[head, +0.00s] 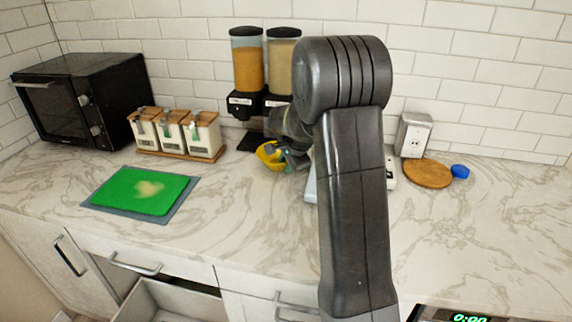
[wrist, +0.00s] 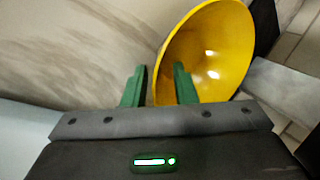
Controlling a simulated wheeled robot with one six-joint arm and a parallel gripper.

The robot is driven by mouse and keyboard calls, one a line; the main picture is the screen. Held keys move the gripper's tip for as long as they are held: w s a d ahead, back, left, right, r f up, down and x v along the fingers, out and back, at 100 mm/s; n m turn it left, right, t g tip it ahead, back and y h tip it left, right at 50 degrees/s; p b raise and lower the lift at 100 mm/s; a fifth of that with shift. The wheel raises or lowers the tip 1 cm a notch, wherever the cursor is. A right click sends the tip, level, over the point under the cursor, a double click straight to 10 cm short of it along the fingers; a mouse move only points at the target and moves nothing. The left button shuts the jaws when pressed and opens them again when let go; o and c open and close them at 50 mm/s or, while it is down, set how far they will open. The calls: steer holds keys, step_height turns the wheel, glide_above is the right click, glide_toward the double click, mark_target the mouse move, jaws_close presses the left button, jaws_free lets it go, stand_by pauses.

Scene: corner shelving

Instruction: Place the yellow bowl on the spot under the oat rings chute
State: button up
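The yellow bowl (head: 266,157) is tilted in front of the dispensers in the head view. My gripper (head: 284,157) is at its right side, partly hidden by my arm. In the wrist view the bowl (wrist: 215,50) fills the upper right with its inside showing. The green fingers of my gripper (wrist: 160,75) are on either side of its near rim, one across the inside and one outside; finger contact is hard to see. Two dispensers stand at the wall, one with orange contents (head: 248,68), one with beige contents (head: 282,70). Which holds oat rings I cannot tell.
Left of the dispensers are several white canisters on a wooden stand (head: 180,154) and a black oven (head: 80,95). A green board (head: 140,191) lies at front left. At right are a round wooden board (head: 427,173) and a blue object (head: 460,171). A drawer (head: 170,302) is open below.

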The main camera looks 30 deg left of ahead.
steer(key=v, duration=1.2)
steer(key=shift+r, duration=0.2)
